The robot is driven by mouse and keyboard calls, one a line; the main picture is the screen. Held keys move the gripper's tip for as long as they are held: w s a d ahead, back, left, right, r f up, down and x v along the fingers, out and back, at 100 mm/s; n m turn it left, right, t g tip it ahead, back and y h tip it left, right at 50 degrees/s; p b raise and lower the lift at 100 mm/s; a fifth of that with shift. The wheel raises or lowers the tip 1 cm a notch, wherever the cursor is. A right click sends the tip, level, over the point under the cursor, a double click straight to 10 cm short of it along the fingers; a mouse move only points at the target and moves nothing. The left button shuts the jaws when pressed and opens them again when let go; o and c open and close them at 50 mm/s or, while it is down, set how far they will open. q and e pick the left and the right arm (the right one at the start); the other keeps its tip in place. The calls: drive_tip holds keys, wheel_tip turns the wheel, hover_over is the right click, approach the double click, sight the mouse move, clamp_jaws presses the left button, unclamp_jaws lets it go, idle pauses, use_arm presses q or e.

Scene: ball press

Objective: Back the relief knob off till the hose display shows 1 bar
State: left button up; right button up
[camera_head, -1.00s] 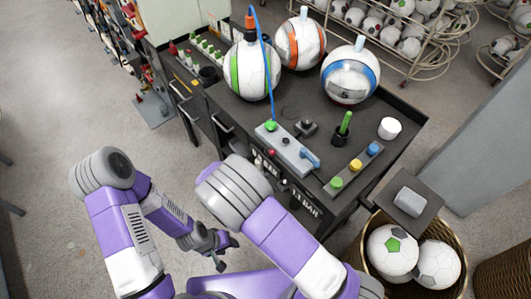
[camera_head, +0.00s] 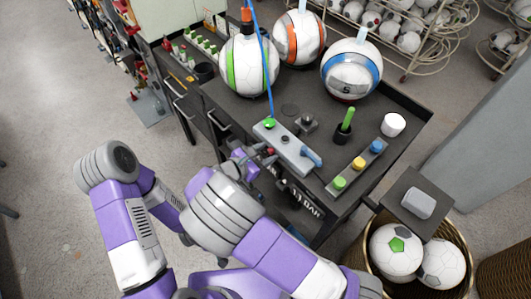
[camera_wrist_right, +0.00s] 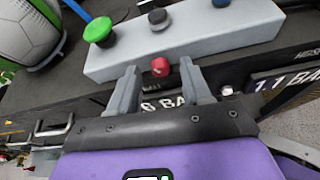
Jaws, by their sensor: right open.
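The grey valve block (camera_head: 286,145) lies along the bench's front edge. The red knob (camera_wrist_right: 160,67) on its front side is probably the relief knob. A green knob (camera_head: 269,123) and a dark knob (camera_wrist_right: 158,17) sit on top. My right gripper (camera_wrist_right: 163,88) is open, its fingers on either side of the red knob's line and just short of it; contact is not clear. A display (camera_wrist_right: 285,84) reads 1.1 BA, its end cut off. Another display (camera_wrist_right: 163,104) shows only "6 BA" past my fingers. My left gripper is hidden behind my right arm.
A blue hose (camera_head: 260,62) rises from the block beside the green-striped ball (camera_head: 249,70). A blue lever (camera_head: 311,157) is at the block's right end. A button strip (camera_head: 358,168) and green-handled tool (camera_head: 345,124) stand right. A basket of balls (camera_head: 455,225) is at lower right.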

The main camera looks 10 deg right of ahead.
drive_tip(key=shift+c, duration=0.2)
clamp_jaws()
drive_tip(key=n+p, duration=0.1)
drive_tip(key=p, duration=0.1)
drive_tip(key=n+g+h+p, duration=0.1)
drive_tip(key=p, duration=0.2)
drive_tip(key=shift+w+a+r, duration=0.1)
drive_tip(key=shift+r, duration=0.15)
drive_tip(key=shift+w+f+n+g+h+p, duration=0.1)
drive_tip(key=shift+f+n+g+h+p, duration=0.2)
drive_tip(key=shift+n+g+p, duration=0.45)
drive_tip(key=shift+b, duration=0.3)
drive_tip(key=shift+o, duration=0.2)
unclamp_jaws()
drive_tip(key=shift+a+r, duration=0.1)
drive_tip(key=shift+a, duration=0.05)
